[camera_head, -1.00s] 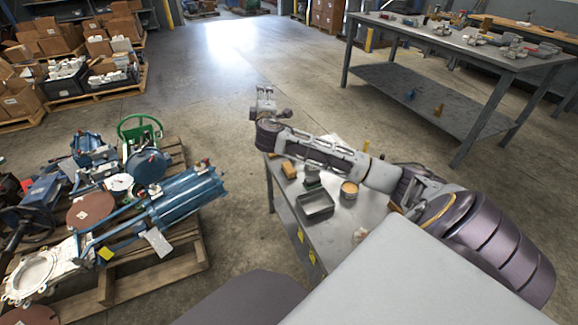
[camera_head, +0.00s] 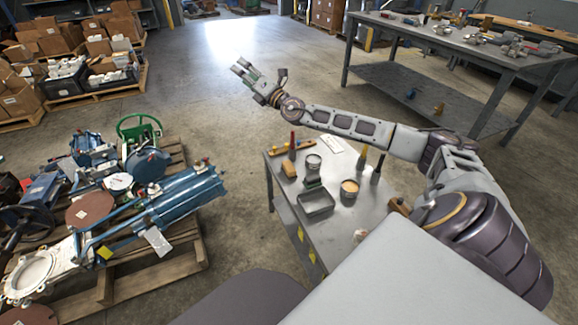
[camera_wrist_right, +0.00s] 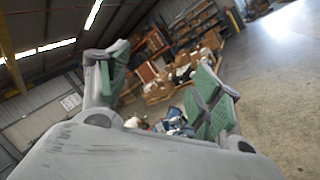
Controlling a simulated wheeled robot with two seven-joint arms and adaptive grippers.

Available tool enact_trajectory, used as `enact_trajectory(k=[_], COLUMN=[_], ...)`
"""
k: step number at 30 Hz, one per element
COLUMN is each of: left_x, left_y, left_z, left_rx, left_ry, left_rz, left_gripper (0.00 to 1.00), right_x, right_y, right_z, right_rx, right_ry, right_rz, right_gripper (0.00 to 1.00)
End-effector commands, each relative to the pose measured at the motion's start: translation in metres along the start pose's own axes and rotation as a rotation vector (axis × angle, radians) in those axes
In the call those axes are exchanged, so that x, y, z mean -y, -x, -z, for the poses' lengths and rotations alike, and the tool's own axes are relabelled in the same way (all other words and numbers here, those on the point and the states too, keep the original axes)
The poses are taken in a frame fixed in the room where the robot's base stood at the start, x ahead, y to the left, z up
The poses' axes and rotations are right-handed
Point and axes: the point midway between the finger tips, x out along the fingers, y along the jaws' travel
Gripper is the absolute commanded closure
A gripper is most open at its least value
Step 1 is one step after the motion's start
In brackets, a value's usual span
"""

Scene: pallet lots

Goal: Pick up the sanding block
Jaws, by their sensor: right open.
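A small brown block (camera_head: 289,168), which looks like the sanding block, sits near the left edge of the small grey metal table (camera_head: 345,222). My right gripper (camera_head: 244,72) is raised well beyond the table, up and left of the block in the head view, with its fingers pointing away. It is open and empty. In the right wrist view, its green-padded fingers (camera_wrist_right: 165,75) are spread apart with nothing between them. The block does not show in that view. My left gripper is in no view.
On the small table are a grey metal tray (camera_head: 316,203), an open can (camera_head: 349,189), another can (camera_head: 313,162), a dark object (camera_head: 312,181) and upright handled tools. A pallet of blue machine parts (camera_head: 180,200) stands left. The floor between is clear.

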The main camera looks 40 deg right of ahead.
Motion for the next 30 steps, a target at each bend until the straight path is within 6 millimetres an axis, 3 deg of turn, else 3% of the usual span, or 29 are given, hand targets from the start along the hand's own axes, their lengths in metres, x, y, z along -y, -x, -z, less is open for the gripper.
enact_trajectory(k=[18,30], left_x=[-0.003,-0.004], left_y=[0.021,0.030], left_z=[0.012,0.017], left_rx=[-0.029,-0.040], left_ry=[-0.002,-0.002], left_rz=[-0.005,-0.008], left_gripper=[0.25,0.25], right_x=[0.075,0.139], right_y=[0.037,0.079], right_z=[0.083,0.113], right_rx=[-0.476,-0.736], right_ry=[0.309,0.457], right_rz=[0.127,0.303], right_gripper=[0.35,0.35])
